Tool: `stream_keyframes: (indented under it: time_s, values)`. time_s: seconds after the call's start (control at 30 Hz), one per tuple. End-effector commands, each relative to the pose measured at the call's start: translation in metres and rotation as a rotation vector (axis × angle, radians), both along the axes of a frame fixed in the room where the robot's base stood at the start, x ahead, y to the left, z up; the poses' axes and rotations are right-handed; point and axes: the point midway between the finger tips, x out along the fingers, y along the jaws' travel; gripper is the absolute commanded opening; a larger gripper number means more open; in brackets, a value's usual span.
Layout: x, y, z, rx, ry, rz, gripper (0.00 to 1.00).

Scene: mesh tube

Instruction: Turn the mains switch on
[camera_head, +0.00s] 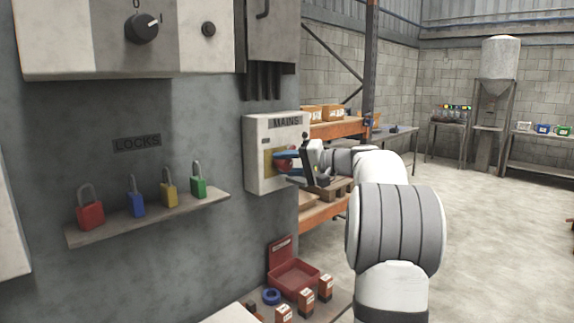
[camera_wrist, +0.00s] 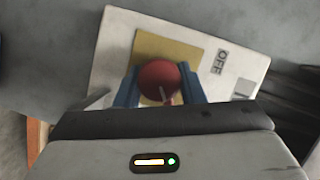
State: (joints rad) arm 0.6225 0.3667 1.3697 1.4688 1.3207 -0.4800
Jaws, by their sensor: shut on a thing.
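The mains switch box (camera_head: 254,158) is a pale box on the wall's right edge, labelled MAINS, with a yellow plate (camera_wrist: 185,50) on its face. A red round knob (camera_wrist: 159,82) sits on the plate; the head view shows only a bit of its red. My gripper (camera_head: 287,160) is at the box front. In the wrist view its blue fingers (camera_wrist: 160,90) are shut on the knob's two sides. A light pointer mark shows on the knob's lower part. An OFF label (camera_wrist: 220,62) is on the box face; any ON label is not visible.
A shelf (camera_head: 150,219) left of the box holds red, blue, yellow and green padlocks under a LOCKS sign. Below are a red tray (camera_head: 293,277), a blue ring (camera_head: 271,297) and small boxes. Racking (camera_head: 340,130) stands behind my arm. Open floor lies to the right.

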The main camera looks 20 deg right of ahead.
Motion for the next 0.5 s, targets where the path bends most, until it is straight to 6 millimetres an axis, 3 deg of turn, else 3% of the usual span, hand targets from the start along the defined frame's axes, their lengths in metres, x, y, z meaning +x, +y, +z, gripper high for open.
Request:
stream_keyframes:
  time_s: [0.5]
  values:
    - [0.0003, -0.0006, -0.0034, 0.411, 0.15, -0.002, 0.13]
